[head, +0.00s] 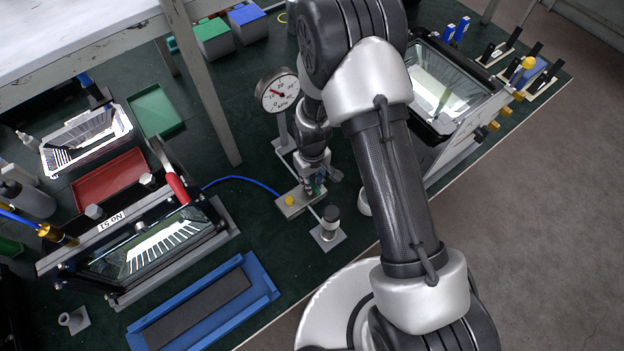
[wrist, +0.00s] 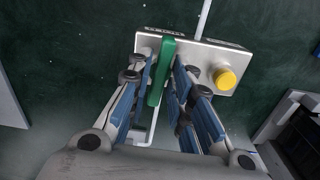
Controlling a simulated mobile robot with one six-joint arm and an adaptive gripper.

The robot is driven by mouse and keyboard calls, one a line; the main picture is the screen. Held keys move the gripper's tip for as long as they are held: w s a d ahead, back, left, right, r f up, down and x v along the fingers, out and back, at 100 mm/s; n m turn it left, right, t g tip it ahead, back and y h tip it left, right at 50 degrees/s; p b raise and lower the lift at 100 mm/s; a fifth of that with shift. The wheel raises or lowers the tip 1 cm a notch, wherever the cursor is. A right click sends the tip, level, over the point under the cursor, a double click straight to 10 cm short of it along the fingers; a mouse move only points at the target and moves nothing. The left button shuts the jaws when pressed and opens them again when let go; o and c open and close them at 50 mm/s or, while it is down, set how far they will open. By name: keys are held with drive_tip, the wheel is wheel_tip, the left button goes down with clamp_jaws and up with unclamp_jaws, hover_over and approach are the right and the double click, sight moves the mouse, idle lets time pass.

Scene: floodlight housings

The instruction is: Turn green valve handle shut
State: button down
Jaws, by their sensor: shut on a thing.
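The green valve handle (wrist: 160,72) stands on a metal valve block (wrist: 203,62) in the wrist view. It points roughly along the picture's vertical, across the block's long side. My gripper (wrist: 166,70) has its blue-padded fingers on either side of the handle and is shut on it. In the head view my gripper (head: 317,178) reaches down to the same block (head: 297,207), and the handle is mostly hidden there. A yellow knob (wrist: 224,78) sits on the block, right of the handle.
A round pressure gauge (head: 277,91) stands close behind my wrist. A blue hose (head: 240,179) runs left from the block. A small post on a plate (head: 329,230) stands just in front. Floodlight housings lie left (head: 150,245) and right (head: 445,90).

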drive_tip(key=m, duration=0.3)
drive_tip(key=shift+m+b, duration=0.4)
drive_tip(key=m, duration=0.4)
drive_tip(key=shift+m+b, duration=0.3)
drive_tip(key=shift+b, duration=0.05)
drive_tip(key=m, duration=0.4)
drive_tip(key=shift+m, duration=0.3)
drive_tip(key=shift+m+b, duration=0.45)
drive_tip(key=shift+m, duration=1.65)
drive_tip(key=c, duration=1.6)
unclamp_jaws()
drive_tip(key=shift+c, duration=0.2)
